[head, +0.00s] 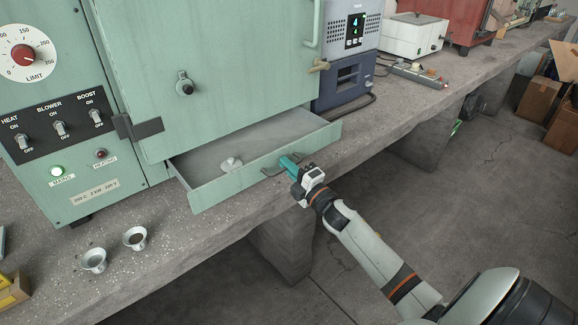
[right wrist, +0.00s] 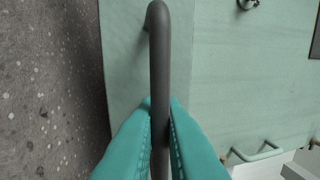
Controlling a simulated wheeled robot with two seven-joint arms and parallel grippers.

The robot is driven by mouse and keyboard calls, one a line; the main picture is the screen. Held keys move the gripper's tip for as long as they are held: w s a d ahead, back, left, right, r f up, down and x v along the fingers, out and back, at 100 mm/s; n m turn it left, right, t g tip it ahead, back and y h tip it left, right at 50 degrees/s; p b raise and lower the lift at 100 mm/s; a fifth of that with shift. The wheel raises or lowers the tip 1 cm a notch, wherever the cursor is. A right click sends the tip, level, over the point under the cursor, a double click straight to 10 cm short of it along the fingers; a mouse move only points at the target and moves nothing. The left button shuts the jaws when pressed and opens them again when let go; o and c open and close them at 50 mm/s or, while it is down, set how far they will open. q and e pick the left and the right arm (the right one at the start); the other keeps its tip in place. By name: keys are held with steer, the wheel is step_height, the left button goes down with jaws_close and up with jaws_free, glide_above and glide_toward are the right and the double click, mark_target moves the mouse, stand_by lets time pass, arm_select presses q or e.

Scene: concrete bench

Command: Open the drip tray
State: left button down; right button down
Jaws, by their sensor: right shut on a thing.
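The drip tray (head: 262,160) is a shallow pale green drawer under the oven door. It is pulled well out, and its grey inside shows. A small white lump (head: 231,164) lies in it. A dark bar handle (head: 272,169) sits on its front; in the right wrist view the handle (right wrist: 158,50) runs upright through the picture. My right gripper (head: 287,162) is at the front of the tray. Its teal fingers (right wrist: 160,125) are shut on the handle, one on each side. The left gripper is not in view.
The green oven (head: 215,75) has a closed door with a knob. Two small metal cups (head: 94,260) stand on the concrete bench (head: 180,255) at the front left. A blue-grey instrument (head: 345,60) stands to the right of the oven. Open floor lies beyond the bench edge.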

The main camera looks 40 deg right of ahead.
steer(key=shift+s, duration=0.25)
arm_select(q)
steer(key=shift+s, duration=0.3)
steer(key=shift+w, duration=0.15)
arm_select(e)
steer(key=c, duration=1.8)
jaws_free()
steer(key=shift+c, duration=0.2)
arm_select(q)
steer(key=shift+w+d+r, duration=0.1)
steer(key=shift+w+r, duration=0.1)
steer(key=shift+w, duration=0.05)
arm_select(e)
steer(key=v, duration=1.2)
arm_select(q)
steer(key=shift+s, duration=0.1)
